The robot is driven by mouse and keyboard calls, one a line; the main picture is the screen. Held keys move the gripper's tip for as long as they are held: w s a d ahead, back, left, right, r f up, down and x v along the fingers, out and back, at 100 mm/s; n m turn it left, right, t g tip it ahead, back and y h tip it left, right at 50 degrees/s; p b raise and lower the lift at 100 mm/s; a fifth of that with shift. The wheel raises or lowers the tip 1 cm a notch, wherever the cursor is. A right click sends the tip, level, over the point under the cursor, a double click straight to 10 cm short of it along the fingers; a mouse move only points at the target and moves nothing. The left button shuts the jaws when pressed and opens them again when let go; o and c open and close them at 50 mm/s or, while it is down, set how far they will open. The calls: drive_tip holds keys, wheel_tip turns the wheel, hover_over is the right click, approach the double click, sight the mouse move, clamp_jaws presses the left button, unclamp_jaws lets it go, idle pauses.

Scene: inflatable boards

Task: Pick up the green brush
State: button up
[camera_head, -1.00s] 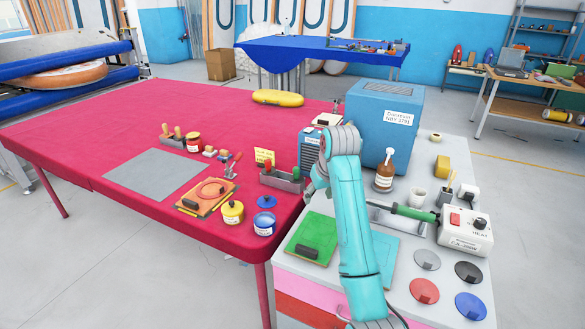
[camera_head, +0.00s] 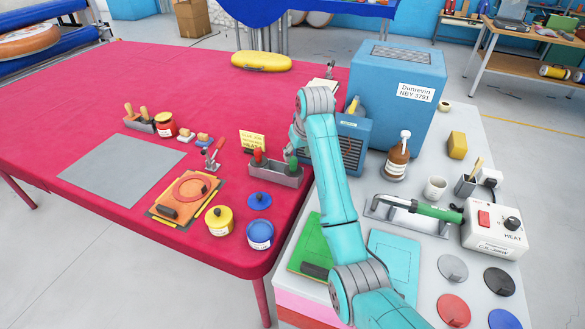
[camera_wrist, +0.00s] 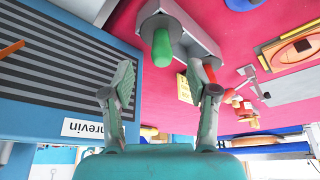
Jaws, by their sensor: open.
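The green brush (camera_head: 291,158) stands handle up in the right end of a grey tray (camera_head: 285,181) on the red table. Its rounded green handle (camera_wrist: 162,48) shows at the top of the wrist view, inside the grey tray (camera_wrist: 192,35); its lower part is hidden there. A red-handled brush (camera_head: 258,157) stands in the tray's left end. My gripper (camera_wrist: 160,84) is open and empty, its two fingers apart, with the green handle between and beyond the tips. In the head view my gripper (camera_head: 296,143) is just above the green brush, partly hidden by my wrist.
A blue heater-like box (camera_head: 343,145) with a grille stands close right of the tray; its striped side (camera_wrist: 60,60) fills the left of the wrist view. A yellow note (camera_head: 252,142) stands behind the tray. Blue (camera_head: 260,235) and yellow (camera_head: 219,221) pots stand in front.

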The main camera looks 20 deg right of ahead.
sight(295, 160)
drive_tip(key=shift+x, duration=3.15)
drive_tip(key=shift+a, duration=0.15)
clamp_jaws()
